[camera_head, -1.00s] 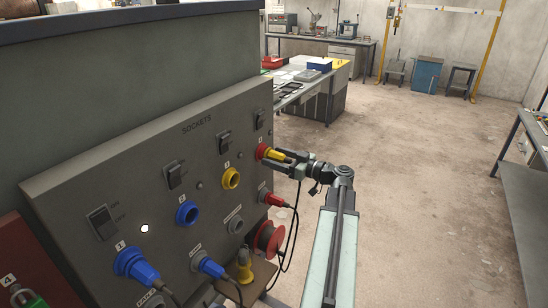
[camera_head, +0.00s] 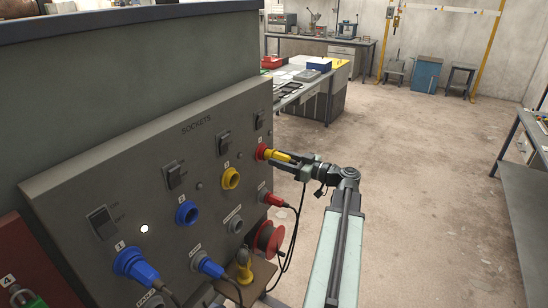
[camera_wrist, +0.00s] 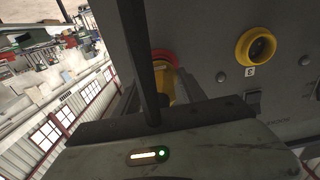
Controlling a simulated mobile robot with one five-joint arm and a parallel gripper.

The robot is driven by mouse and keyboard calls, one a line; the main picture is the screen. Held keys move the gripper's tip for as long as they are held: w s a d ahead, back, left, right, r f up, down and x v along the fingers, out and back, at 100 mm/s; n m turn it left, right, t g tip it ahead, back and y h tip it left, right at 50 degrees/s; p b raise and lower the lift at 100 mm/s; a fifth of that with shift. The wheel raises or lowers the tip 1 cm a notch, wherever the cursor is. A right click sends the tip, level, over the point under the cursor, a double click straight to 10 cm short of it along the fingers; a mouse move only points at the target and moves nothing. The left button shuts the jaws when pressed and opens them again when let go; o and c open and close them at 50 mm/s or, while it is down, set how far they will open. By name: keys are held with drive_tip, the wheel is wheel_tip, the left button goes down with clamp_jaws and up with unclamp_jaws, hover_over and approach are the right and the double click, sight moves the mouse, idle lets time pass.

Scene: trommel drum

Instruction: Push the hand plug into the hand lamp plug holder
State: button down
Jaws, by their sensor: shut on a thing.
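The yellow hand plug (camera_head: 278,156) is held out from the upper row of the socket panel. Its front end is at the red socket (camera_head: 262,152); I cannot tell whether it is still partly inside. My gripper (camera_head: 293,160) is shut on the plug's rear part. In the wrist view the plug (camera_wrist: 168,88) shows between the fingers, with the red ring (camera_wrist: 163,57) just beyond it. A grey empty holder (camera_head: 235,224) with a small label is in the lower row, below the yellow socket. The label is too small to read, so I cannot confirm it is the hand lamp holder.
An empty yellow socket (camera_head: 231,178) and an empty blue socket (camera_head: 187,213) are left of the plug. Blue plugs (camera_head: 210,267) and a red plug (camera_head: 271,199) fill lower positions. A red cable reel (camera_head: 268,238) and dark cable hang below.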

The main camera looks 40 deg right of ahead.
sight(292, 162)
drive_tip(key=shift+v, duration=2)
drive_tip(key=shift+v, duration=2.45)
drive_tip(key=shift+s, duration=0.15)
